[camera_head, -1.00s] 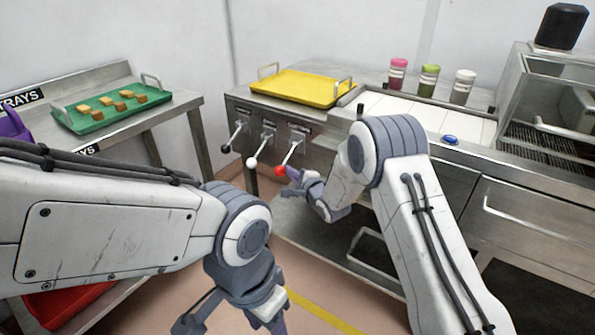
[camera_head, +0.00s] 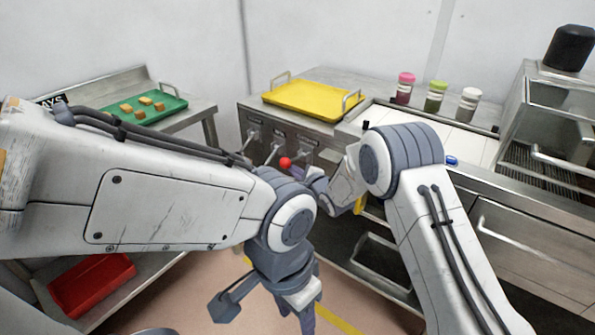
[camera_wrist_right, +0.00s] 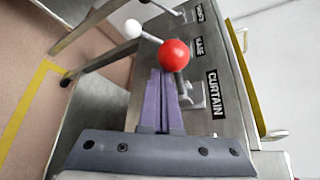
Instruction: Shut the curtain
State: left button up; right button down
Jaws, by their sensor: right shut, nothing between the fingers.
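A lever with a red knob (camera_head: 285,163) sticks out from the front panel of the steel bench. In the right wrist view, the red knob (camera_wrist_right: 174,55) stands beside the label "CURTAIN" (camera_wrist_right: 216,95). My right gripper (camera_wrist_right: 165,74) has its purple fingers shut together and empty, tips right at the red knob; I cannot tell whether they touch it. A white-knobbed lever (camera_wrist_right: 132,28) is the neighbour. My left gripper (camera_head: 268,310) hangs low over the floor, away from the levers; its fingers do not show clearly.
A yellow tray (camera_head: 312,97) lies on the bench above the levers, with several bottles to its right. A green tray (camera_head: 165,108) with several small blocks is on the left table, and a red bin (camera_head: 92,283) is below. My left arm crosses in front of the panel.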

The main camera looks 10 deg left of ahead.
jog(key=shift+d+f+b, duration=0.65)
jog(key=shift+f+b, duration=1.05)
jog(key=shift+f, duration=0.75)
jog(key=s+d+r+p, duration=0.1)
jog(key=s+d+r, duration=0.3)
jog(key=d+r, duration=0.2)
jog(key=shift+s+d+p, duration=0.2)
jog(key=shift+d+p, duration=0.15)
jog(key=shift+d, duration=0.2)
jog(key=shift+r, duration=0.1)
